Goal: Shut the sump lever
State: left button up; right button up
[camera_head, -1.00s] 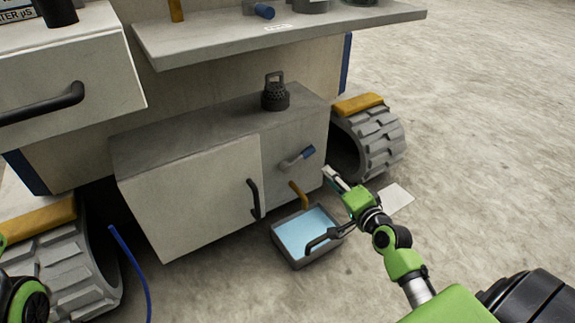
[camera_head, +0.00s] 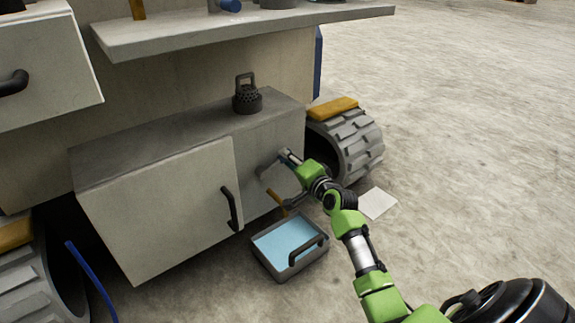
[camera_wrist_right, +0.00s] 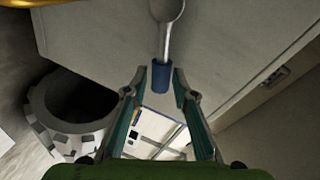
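The sump lever (camera_head: 268,165) is a silver lever with a blue grip on the right end face of the low cabinet. In the right wrist view its silver shank (camera_wrist_right: 165,40) comes down from the top and its blue grip (camera_wrist_right: 160,78) lies between the fingertips. My right gripper (camera_head: 287,155) is at the lever in the head view and hides most of the blue grip. In the wrist view the right gripper (camera_wrist_right: 158,80) is open, with its fingers around the grip and small gaps on both sides. My left gripper is out of view.
A treaded wheel (camera_head: 350,145) is right of the lever. A white sheet (camera_head: 377,203) lies on the floor. The floor further right is free.

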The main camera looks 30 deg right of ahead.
jog(key=shift+w, duration=0.45)
grip_shut()
jog(key=shift+r, duration=0.1)
